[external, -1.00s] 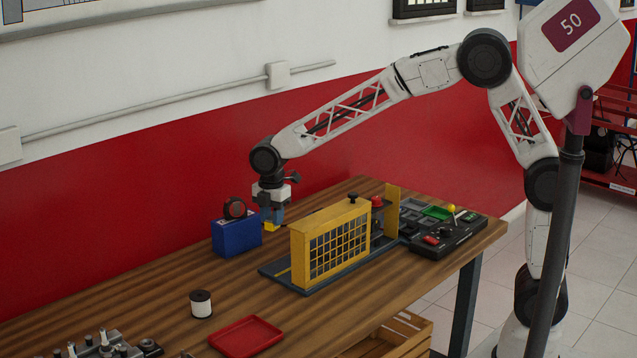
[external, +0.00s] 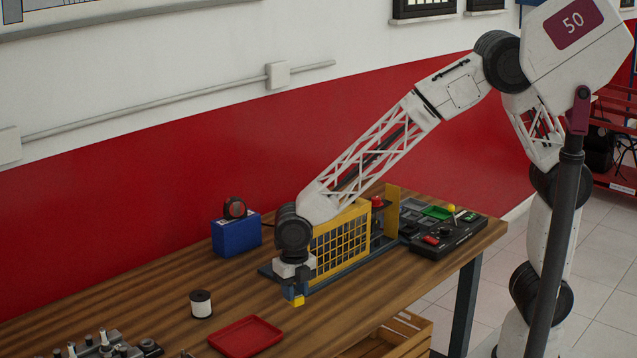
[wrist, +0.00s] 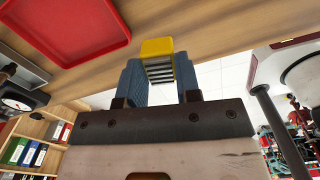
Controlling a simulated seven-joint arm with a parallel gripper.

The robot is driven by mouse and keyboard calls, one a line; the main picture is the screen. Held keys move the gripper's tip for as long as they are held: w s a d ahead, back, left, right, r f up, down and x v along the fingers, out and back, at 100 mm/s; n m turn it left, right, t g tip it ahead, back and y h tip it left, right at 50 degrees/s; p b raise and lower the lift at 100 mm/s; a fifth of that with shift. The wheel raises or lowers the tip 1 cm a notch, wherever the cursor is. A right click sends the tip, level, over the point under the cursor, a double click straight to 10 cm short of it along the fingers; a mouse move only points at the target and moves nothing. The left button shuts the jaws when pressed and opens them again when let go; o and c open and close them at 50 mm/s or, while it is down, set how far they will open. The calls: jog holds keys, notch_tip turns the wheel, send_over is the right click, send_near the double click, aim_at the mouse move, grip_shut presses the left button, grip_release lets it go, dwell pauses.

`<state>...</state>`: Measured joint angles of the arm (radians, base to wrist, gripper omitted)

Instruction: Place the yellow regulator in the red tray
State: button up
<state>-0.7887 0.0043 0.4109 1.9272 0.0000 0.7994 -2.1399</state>
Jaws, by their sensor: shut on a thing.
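The yellow regulator (wrist: 157,48) is between the two blue fingers of my gripper (wrist: 160,72) in the wrist view. It has a yellow end and a ribbed grey part below. In the external view my gripper (external: 292,292) is shut on the regulator (external: 298,301), at the front left end of the yellow caged unit, seemingly above the table. The red tray (external: 246,336) lies empty on the table, to the left of and nearer than my gripper. The tray also shows at upper left in the wrist view (wrist: 72,25).
The yellow caged unit (external: 341,243) stands just behind my gripper. A blue box (external: 236,236) with a round gauge-like item, a white spool (external: 201,304) and a black control panel (external: 447,238) are on the table (external: 150,290). The wood between gripper and tray is clear.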

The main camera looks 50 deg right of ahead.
jog(key=s+f, duration=0.1)
jog(key=s+n, duration=0.1)
jog(key=s, duration=0.1)
jog(key=s+a+f+n, duration=0.1)
jog(key=s, duration=0.1)
jog(key=shift+s+f, duration=0.25)
jog(key=shift+f, duration=0.1)
send_over(243, 346)
jog(key=shift+f, duration=0.7)
jog(key=shift+f, duration=0.1)
dwell(0.3)
jog(key=shift+f, duration=1.7)
jog(key=shift+f, duration=0.15)
